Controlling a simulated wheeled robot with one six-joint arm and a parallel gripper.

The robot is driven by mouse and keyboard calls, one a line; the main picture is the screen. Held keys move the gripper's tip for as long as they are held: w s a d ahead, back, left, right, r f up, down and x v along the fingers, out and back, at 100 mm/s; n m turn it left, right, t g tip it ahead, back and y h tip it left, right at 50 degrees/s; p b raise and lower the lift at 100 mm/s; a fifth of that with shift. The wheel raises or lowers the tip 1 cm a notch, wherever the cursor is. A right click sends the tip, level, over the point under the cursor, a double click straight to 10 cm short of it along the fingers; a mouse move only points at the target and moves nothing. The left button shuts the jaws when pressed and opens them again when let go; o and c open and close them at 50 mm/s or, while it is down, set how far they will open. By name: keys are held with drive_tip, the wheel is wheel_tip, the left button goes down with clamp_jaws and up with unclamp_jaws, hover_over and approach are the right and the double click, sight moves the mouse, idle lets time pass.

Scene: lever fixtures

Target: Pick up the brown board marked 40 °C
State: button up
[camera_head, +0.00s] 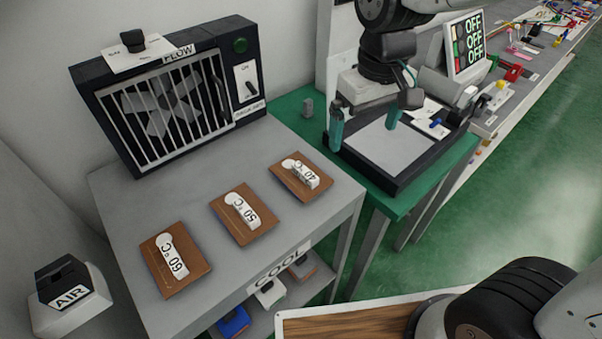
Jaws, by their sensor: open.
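The brown board marked 40 °C (290,182) lies flat on the grey table, the rightmost of three similar boards. A white piece with a round end sits on it and carries the label. My gripper (365,122) is open and empty, with its two teal-tipped fingers spread apart. In the picture it is up and to the right of the board, in front of a dark-framed device with a pale plate. Its exact height cannot be told.
Boards marked 50 °C (231,228) and 60 °C (163,281) lie on the grey table (120,205). A barred fan box (165,100) stands at the table's back. Open table surrounds the boards.

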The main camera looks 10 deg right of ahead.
sight(302, 168)
drive_tip(key=w+a+f+n, duration=0.1)
drive_tip(key=a+f, duration=0.1)
drive_tip(key=a, duration=0.1)
drive_tip(key=w+a+f, duration=0.2)
drive_tip(key=a+f, duration=0.1)
drive_tip(key=w+a+f+n, duration=0.1)
drive_tip(key=w+a+f, duration=0.1)
drive_tip(key=a, duration=0.2)
drive_tip(key=shift+f+n+g, duration=0.3)
drive_tip(key=shift+f, duration=0.05)
drive_tip(key=f, duration=0.8)
drive_tip(key=shift+w+a, duration=0.1)
drive_tip(key=shift+w, duration=0.15)
drive_tip(key=shift+r, duration=0.1)
drive_tip(key=shift+c, duration=0.3)
drive_tip(key=c, duration=0.9)
